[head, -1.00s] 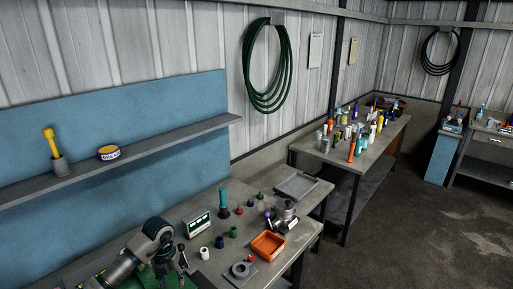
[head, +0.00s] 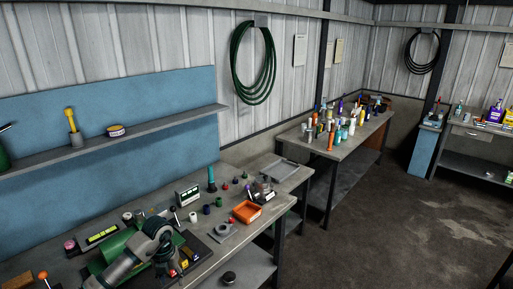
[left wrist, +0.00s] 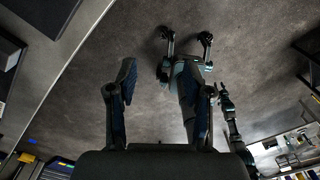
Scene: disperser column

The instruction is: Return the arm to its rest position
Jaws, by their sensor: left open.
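My left arm (head: 120,272) comes in from the lower left of the head view and reaches over the near workbench. My left gripper (head: 168,266) is at its end, small and partly hidden by the wrist, so contact with the bench cannot be told. In the left wrist view my left gripper (left wrist: 160,78) has its two fingers spread, with only grey floor and parts of my own body beyond them. Nothing is between the fingers. My right gripper cannot be made out in the head view.
Open floor (head: 400,220) lies to the right.

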